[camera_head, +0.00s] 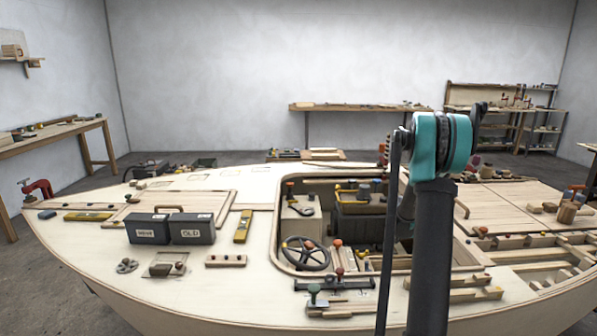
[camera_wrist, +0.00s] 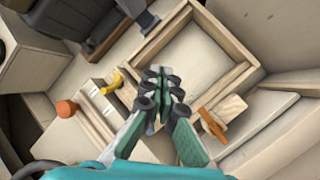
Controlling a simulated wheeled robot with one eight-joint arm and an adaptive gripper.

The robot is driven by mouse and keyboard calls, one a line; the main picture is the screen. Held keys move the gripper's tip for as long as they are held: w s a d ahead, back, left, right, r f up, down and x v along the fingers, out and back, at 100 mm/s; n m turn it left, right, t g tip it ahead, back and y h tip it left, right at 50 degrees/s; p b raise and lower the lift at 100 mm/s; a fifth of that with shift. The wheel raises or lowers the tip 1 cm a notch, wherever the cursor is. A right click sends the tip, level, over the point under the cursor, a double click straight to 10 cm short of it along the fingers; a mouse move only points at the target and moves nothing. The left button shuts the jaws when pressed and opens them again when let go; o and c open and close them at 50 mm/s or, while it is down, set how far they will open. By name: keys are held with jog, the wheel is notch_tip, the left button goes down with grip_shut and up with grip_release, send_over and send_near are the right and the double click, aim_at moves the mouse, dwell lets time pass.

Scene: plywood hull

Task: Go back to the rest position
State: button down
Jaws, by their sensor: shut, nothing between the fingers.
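My gripper (camera_wrist: 164,82) shows in the wrist view with its fingers drawn together and nothing between them. It hangs above a shallow wooden frame (camera_wrist: 252,75) set in the plywood. In the head view my dark arm with its teal joint stands upright right of centre and hides part of the cockpit. The gripper's fingers cannot be made out in that view.
An orange knob (camera_wrist: 67,109), a yellow handle (camera_wrist: 112,84) and an orange lever (camera_wrist: 212,125) lie near the gripper. The plywood hull (camera_head: 90,245) carries two dark boxes (camera_head: 148,229), a steering wheel (camera_head: 305,253) and wooden blocks. Workbenches (camera_head: 360,107) stand behind.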

jog(key=shift+s+f+t, duration=0.6)
jog(key=shift+s+f, duration=0.2)
jog(key=shift+s, duration=0.05)
